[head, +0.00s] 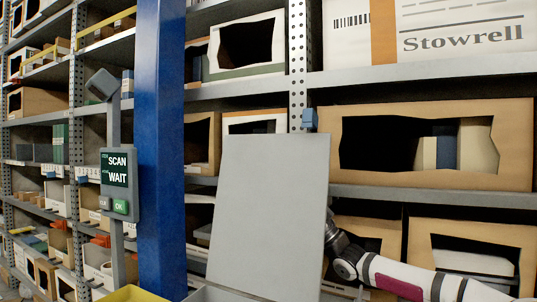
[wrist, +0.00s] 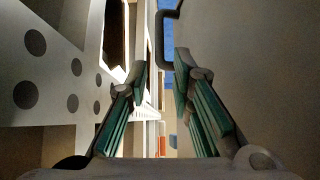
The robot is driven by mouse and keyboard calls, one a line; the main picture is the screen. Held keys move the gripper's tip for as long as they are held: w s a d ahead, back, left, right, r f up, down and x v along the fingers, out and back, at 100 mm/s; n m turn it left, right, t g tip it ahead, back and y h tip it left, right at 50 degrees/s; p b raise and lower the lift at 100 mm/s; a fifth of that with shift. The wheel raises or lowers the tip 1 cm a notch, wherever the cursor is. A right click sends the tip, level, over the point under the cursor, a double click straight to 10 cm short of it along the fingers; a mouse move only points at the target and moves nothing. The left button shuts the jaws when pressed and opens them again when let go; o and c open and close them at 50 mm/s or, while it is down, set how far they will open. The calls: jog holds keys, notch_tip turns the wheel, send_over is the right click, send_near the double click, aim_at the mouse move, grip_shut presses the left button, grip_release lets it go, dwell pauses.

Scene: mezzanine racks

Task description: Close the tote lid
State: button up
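The tote lid (head: 267,205) is a large flat light-grey panel, standing raised and nearly upright in the middle of the head view. Part of a grey rim, seemingly the tote (head: 212,294), shows at the bottom edge below it; the rest is out of frame. My arm comes in from the lower right and passes behind the lid's right edge, so the lid hides my gripper there. In the wrist view my gripper (wrist: 160,72) has its two green-padded fingers apart with nothing between them. A broad plain surface, likely the lid (wrist: 262,75), fills the right side, close to the right finger.
Racks with open cardboard boxes (head: 430,143) stand close behind the lid. A blue post (head: 161,150) and a scanner display (head: 118,180) reading "SCAN" and "WAIT" are to its left. A yellow bin edge (head: 131,294) shows below. A perforated rack upright (wrist: 60,65) is left of my fingers.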

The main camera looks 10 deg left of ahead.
aim_at(259, 155)
jog(key=x, duration=1.2)
jog(key=shift+w+a+r, duration=0.15)
jog(key=shift+a+r, duration=0.05)
jog(key=shift+r, duration=0.1)
grip_shut()
